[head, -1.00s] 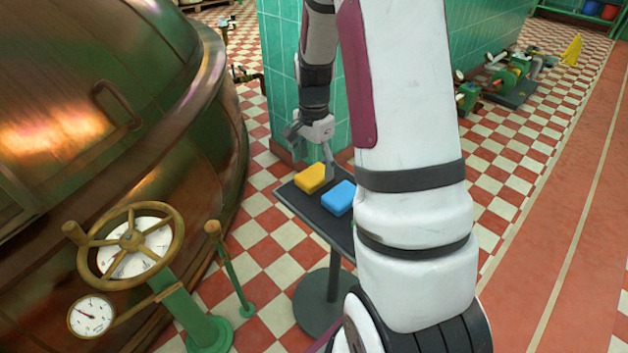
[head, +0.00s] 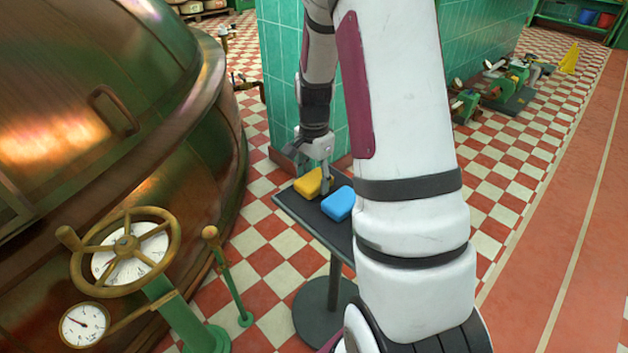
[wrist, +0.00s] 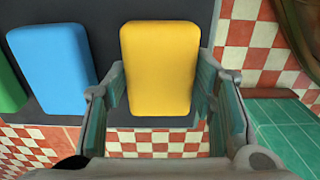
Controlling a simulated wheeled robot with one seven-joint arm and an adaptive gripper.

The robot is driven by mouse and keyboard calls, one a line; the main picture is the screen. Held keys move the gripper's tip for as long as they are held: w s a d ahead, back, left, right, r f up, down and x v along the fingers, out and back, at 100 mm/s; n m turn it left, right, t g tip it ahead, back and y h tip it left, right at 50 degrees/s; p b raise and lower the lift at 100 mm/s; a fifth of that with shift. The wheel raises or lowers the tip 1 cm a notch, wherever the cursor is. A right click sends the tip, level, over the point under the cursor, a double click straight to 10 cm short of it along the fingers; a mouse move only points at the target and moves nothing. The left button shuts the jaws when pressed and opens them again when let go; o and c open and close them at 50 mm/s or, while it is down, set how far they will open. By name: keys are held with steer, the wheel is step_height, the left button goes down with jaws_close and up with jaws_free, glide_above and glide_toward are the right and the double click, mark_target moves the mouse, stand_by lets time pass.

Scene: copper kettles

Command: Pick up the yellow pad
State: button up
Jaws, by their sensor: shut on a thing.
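The yellow pad (head: 309,182) lies on the dark top of a small pedestal table (head: 290,208), near its far left end. In the wrist view the yellow pad (wrist: 159,68) is upright in the picture between the two fingers. My gripper (wrist: 160,95) is shut on the yellow pad, with a finger along each side. In the head view my gripper (head: 312,176) reaches down onto the pad and covers part of it. I cannot see a gap between pad and table top.
A blue pad (head: 339,203) lies close to the right of the yellow one. A green pad (wrist: 8,85) shows beyond it in the wrist view. A green tiled pillar (head: 279,80) stands close behind the table. A copper kettle (head: 110,130) and handwheel (head: 125,251) are at left.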

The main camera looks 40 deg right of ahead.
mark_target(314, 179)
steer(key=shift+r, duration=0.1)
steer(key=shift+c, duration=0.2)
step_height(314, 179, up, 4)
steer(key=shift+f+p, duration=0.15)
steer(key=shift+p, duration=0.9)
steer(key=s+p, duration=0.1)
steer(key=s, duration=0.4)
steer(key=s+a+p, duration=0.1)
steer(key=s, duration=0.4)
steer(key=s+a+r+p, duration=0.1)
steer(key=s, duration=0.5)
steer(key=shift+a, duration=0.25)
